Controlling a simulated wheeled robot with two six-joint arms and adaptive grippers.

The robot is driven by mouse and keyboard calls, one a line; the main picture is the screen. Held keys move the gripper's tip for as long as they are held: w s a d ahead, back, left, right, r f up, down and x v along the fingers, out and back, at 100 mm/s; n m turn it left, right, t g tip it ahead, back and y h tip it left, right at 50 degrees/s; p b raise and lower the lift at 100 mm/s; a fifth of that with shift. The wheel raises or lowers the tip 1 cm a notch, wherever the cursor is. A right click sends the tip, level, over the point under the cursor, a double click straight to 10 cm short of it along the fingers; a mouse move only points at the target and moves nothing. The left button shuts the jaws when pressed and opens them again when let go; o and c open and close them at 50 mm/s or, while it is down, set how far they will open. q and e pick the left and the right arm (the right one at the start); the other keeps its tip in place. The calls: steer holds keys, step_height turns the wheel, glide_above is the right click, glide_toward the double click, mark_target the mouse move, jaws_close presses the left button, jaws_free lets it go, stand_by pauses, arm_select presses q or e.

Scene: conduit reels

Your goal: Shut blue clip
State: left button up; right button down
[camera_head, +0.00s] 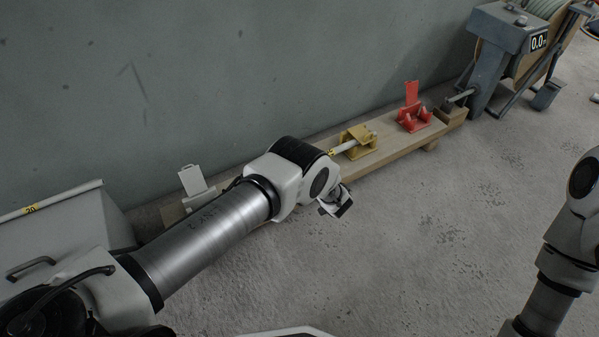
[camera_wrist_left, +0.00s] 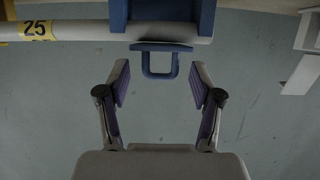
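The blue clip (camera_wrist_left: 163,12) is at the top of the left wrist view, against a white conduit. Its blue loop (camera_wrist_left: 160,72) points down into the gap between my fingers. I cannot tell whether the clip is open or shut. My left gripper (camera_wrist_left: 159,82) is open, with one finger on each side of the loop and both apart from it. In the head view my left gripper (camera_head: 338,203) is partly seen at the end of my arm, which hides the blue clip there. My right gripper is out of view.
A wooden board (camera_head: 395,148) along the wall (camera_head: 230,70) carries a white clip (camera_head: 193,180), a yellow clip (camera_head: 357,141) and an open red clip (camera_head: 412,112). A reel machine (camera_head: 492,60) stands at the back right. The floor in front is clear.

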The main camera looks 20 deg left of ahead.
arm_select(q)
steer(key=shift+d, duration=0.1)
steer(key=v, duration=0.7)
steer(key=shift+s, duration=0.2)
steer(key=shift+d+r, duration=0.1)
